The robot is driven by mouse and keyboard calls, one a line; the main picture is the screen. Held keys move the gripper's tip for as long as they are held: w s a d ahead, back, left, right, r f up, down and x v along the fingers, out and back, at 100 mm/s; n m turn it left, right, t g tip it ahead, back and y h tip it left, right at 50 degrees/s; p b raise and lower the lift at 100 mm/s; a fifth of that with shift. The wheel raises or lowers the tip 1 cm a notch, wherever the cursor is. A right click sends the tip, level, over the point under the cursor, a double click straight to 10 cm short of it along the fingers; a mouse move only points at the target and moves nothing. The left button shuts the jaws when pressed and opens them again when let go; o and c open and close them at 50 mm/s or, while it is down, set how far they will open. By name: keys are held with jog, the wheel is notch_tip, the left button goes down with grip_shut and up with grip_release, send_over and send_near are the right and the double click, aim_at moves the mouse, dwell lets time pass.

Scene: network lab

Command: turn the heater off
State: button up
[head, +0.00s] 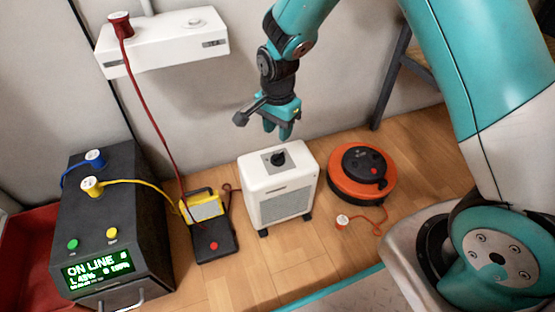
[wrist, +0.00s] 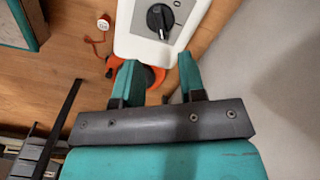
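The heater (head: 281,190) is a small white box on casters, standing on the wooden floor. My gripper (head: 279,134) hangs above the heater, pointing down, apart from the knob. In the wrist view its two teal fingers (wrist: 158,75) are spread with nothing between them.
An orange cable reel (head: 345,190) stands just right of the heater. A yellow-and-black device (head: 205,208) is to its left, beside a dark unit with a green display (head: 125,190). A white wall box (head: 165,48) with a red cable hangs at upper left.

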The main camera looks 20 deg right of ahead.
aim_at(278, 155)
notch_tip(278, 155, down, 9)
jog(key=b, duration=0.4)
jog(key=shift+r, duration=0.1)
grip_shut()
